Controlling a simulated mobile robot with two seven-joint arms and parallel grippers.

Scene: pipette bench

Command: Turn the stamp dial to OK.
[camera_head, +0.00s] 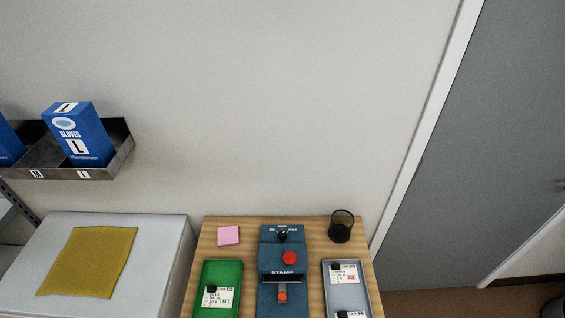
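The blue stamp machine (268,254) stands in the middle of the wooden table near the bottom of the head view. Its small black dial (282,235) sits at the far end, by white lettering too small to read for certain, so I cannot tell the setting. A red round button (290,258) is on its top, and a smaller red-orange part (282,296) shows below the "STAMP" lettering. Neither of my grippers shows in this view.
A green tray (238,268) lies left of the machine and a grey tray (326,275) right, both holding labelled items. A pink note pad (228,235) and black mesh cup (341,226) stand behind. A yellow cloth (90,262) and glove box (78,135) are at left.

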